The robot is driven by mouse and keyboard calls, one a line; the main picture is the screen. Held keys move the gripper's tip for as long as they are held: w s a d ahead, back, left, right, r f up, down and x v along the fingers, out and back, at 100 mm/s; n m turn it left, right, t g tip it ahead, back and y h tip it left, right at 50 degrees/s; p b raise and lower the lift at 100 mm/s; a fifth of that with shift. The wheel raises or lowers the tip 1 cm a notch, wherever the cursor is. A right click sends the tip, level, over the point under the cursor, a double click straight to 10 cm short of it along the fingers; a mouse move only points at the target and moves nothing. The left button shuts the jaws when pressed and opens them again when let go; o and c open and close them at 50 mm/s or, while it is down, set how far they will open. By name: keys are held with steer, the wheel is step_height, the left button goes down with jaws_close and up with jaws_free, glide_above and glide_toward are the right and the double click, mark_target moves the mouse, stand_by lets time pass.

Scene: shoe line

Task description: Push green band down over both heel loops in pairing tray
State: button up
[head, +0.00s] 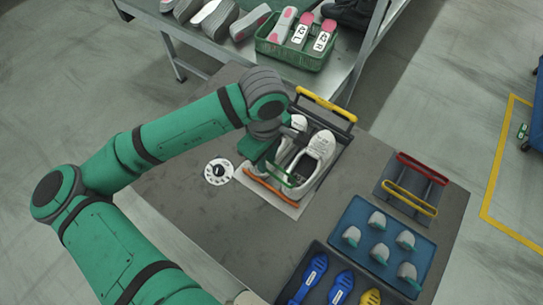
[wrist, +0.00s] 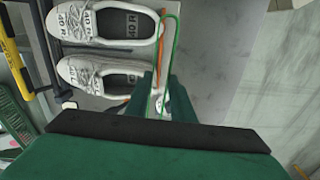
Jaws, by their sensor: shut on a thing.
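The pairing tray (head: 294,209) holds two white shoes side by side, the right one (head: 318,148) in plain view and the left one partly behind my gripper. In the wrist view, one shoe (wrist: 90,22) shows "40 R" on its insole and the other (wrist: 85,72) lies beside it. Their heels are toward the orange bar (head: 270,187). My gripper (head: 274,163) is shut on the green band (head: 284,179), a thin long loop. It holds the band by the heel end; in the wrist view the band (wrist: 174,40) runs alongside the heels, apart from them. The heel loops are too small to make out.
A yellow bar (head: 327,104) stands at the toe end. To the right are a rack with a red band (head: 423,167) and a yellow band (head: 410,197), a blue tray (head: 353,258) of grey pieces, and a dark tray (head: 291,287). A white dial disc (head: 209,178) lies left.

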steer(key=shift+n, duration=0.3)
steer(key=shift+w+d+f, duration=0.1)
steer(key=shift+d+f, duration=0.1)
steer(key=shift+f, duration=0.6)
steer(key=shift+s+d+f, duration=0.1)
steer(key=shift+d+f, duration=0.15)
steer(key=shift+f, duration=0.6)
steer(key=shift+w+d+f, duration=0.1)
steer(key=shift+d+f, duration=0.1)
steer(key=shift+f, duration=0.6)
steer(key=shift+f, duration=0.6)
steer(key=o, duration=1.1)
steer(key=shift+r, duration=0.1)
steer(key=shift+r, duration=4.45)
